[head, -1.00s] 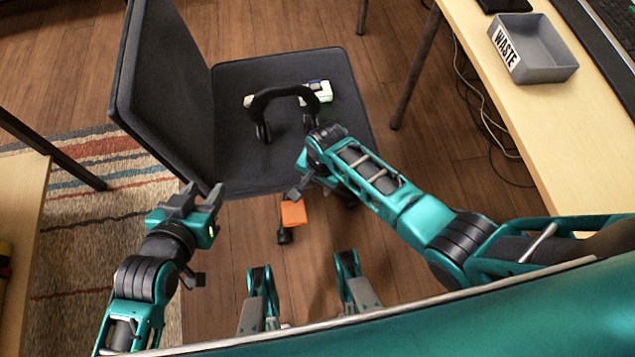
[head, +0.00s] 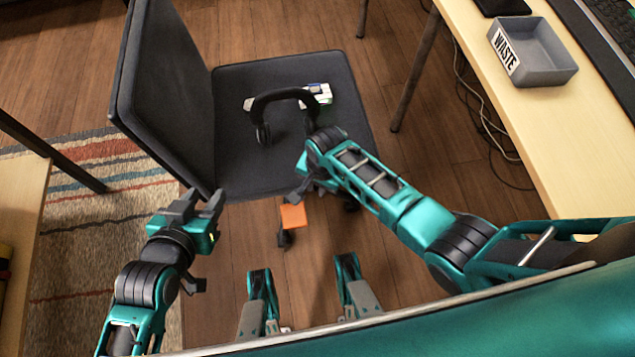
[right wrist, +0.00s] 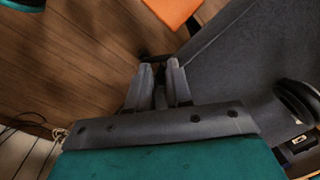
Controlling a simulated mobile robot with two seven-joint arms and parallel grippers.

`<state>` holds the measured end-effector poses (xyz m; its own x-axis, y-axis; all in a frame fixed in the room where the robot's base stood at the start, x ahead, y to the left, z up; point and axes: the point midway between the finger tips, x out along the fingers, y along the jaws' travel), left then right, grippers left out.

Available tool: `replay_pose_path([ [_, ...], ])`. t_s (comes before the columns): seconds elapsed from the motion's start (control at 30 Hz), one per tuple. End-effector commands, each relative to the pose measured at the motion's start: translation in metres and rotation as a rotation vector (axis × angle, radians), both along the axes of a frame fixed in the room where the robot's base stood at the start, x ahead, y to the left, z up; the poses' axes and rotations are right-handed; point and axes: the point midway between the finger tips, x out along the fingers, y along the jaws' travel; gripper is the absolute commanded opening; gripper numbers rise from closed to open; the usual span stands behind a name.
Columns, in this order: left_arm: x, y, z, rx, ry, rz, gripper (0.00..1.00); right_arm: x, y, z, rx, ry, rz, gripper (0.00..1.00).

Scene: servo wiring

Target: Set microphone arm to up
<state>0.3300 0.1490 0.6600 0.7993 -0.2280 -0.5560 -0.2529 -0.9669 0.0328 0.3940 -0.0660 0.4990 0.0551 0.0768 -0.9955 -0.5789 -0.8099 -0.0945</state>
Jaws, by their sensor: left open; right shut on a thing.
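A black headset (head: 285,95) rests on the seat of a dark chair, its headband arching up. Part of it also shows at the right edge of the right wrist view (right wrist: 300,102). My right gripper (head: 297,194) is at the seat's near edge, in front of the headset. In the right wrist view its fingers (right wrist: 160,80) are close together around a small dark piece, apparently the microphone arm; its shape and angle are mostly hidden. My left gripper (head: 200,204) is open and empty, left of the seat's front corner, over the floor.
The chair's backrest (head: 160,90) rises at the left of the seat. An orange square thing (head: 292,217) is low near my right gripper. A desk with a grey WASTE bin (head: 532,55) stands right.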

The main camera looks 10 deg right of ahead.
Motion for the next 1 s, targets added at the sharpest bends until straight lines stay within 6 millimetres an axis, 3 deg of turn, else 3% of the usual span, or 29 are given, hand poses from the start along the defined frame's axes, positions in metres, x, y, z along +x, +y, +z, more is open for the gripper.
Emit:
replay_pose_path([
  [0.37, 0.0, 0.0, 0.006, -0.002, 0.0, 0.001, 0.43, 0.0, 0.001, 0.006, 0.001, 0.026, 0.0, 0.0],
  [0.73, 0.001, 0.0, 0.035, -0.001, -0.002, 0.0, 0.43, 0.003, 0.001, 0.043, 0.006, 0.247, -0.001, 0.0],
  [1.0, 0.0, 0.002, 0.024, 0.006, -0.003, -0.002, 0.43, 0.012, 0.001, 0.068, 0.008, 0.447, 0.002, 0.0],
])
